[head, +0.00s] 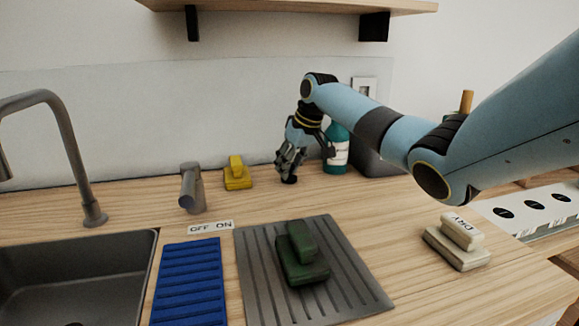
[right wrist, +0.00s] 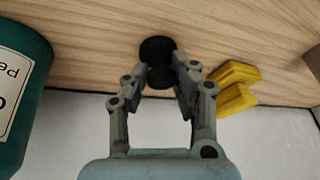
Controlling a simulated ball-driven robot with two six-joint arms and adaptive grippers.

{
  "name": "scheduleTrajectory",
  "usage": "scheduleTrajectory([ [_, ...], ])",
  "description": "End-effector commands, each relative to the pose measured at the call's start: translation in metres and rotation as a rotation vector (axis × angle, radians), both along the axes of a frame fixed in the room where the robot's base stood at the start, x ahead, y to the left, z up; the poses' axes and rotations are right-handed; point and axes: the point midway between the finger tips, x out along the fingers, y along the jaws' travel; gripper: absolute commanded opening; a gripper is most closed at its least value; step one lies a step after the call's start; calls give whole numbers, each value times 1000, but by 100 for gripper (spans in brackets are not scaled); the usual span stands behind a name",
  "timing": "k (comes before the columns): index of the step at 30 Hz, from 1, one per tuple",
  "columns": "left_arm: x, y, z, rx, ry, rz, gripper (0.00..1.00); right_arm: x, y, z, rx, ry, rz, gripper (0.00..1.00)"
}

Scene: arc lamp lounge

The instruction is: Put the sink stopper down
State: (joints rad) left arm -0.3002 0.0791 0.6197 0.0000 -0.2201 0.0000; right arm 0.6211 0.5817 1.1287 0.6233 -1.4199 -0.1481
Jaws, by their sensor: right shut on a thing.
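The sink stopper (head: 289,180) is a small black round piece at the back of the wooden counter, below my right gripper (head: 287,166). In the right wrist view the stopper (right wrist: 157,48) shows as a dark disc with a second dark round part between the fingertips. My right gripper (right wrist: 160,78) is shut on that part and points down. The stopper is at or just above the counter top; I cannot tell whether it touches. My left gripper is not in view.
A teal bottle (head: 336,150) stands close right of the gripper. A yellow block (head: 238,177) lies to the left.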

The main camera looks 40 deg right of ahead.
Motion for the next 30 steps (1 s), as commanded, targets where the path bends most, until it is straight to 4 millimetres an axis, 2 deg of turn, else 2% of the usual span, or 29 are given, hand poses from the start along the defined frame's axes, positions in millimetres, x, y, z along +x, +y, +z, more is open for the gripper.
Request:
scheduleTrajectory([
  [9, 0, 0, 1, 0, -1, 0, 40, 0, 0, -1, 0, -2, 0, 0],
  [10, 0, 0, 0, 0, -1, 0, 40, 0, 0, -1, -1, -3, -1, 29],
  [15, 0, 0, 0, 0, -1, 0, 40, 0, 0, -1, -1, -3, -1, 48],
  [24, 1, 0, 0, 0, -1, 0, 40, 0, -1, 3, -2, -3, 0, 48],
  [26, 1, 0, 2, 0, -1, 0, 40, -2, -2, 8, -4, -5, -1, 48],
  [30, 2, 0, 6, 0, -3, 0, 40, -12, -4, 33, -6, -7, 0, 48],
])
